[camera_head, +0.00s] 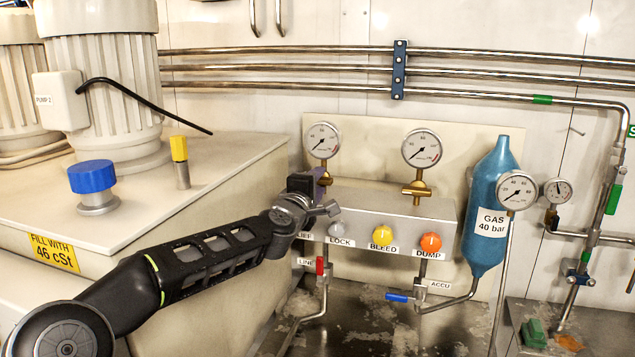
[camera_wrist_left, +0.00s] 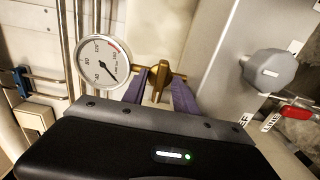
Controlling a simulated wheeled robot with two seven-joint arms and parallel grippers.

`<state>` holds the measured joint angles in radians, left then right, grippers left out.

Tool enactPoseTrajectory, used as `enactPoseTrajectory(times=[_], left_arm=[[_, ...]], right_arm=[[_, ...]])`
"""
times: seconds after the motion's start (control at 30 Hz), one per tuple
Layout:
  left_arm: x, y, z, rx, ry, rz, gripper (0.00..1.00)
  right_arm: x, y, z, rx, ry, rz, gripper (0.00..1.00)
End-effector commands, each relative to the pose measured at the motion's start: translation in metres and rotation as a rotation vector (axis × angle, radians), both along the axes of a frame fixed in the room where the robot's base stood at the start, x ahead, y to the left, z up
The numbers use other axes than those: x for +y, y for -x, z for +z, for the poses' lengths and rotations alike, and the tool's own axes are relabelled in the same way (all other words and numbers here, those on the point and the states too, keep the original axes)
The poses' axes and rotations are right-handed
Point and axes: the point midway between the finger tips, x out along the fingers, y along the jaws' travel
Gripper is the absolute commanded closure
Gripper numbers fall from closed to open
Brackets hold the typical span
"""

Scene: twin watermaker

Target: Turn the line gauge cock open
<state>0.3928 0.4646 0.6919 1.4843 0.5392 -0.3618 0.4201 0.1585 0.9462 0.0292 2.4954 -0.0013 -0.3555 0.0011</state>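The line gauge (camera_head: 322,140) is the left dial on the grey manifold; it also shows in the left wrist view (camera_wrist_left: 106,62). Its brass cock (camera_wrist_left: 160,82) stands beside the dial in the wrist view. In the head view my gripper mostly hides the cock, and only a bit of brass shows under the dial. My left gripper (camera_head: 321,178) is at the cock. In the wrist view its two purple fingers (camera_wrist_left: 160,92) stand on either side of the brass handle, with gaps visible, so it looks open. My right gripper is not in view.
A second gauge (camera_head: 422,149) with a brass cock (camera_head: 416,190) stands to the right. Grey, yellow (camera_head: 382,235) and orange (camera_head: 430,243) knobs line the manifold front (camera_head: 380,208). A red-handled valve (camera_head: 320,265) hangs below. The blue gas bottle (camera_head: 490,205) is farther right.

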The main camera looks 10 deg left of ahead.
Motion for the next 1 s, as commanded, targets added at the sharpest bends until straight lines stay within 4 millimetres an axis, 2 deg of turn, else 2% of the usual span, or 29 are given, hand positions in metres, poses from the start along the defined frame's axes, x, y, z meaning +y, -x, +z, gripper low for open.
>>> enactPoseTrajectory(times=[0.07, 0.47, 1.0], left_arm=[[0.0, 0.0001, -0.0001, 0.0, 0.0, 0.0, 0.68], [0.0001, 0.0003, -0.0001, 0.0, 0.0, 0.0, 1.0], [0.0, 0.0003, -0.0004, 0.0, -0.008, 0.0, 1.0]], right_arm=[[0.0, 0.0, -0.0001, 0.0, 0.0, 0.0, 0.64], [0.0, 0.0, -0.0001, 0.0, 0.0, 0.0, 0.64], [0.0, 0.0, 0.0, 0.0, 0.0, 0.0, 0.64]])
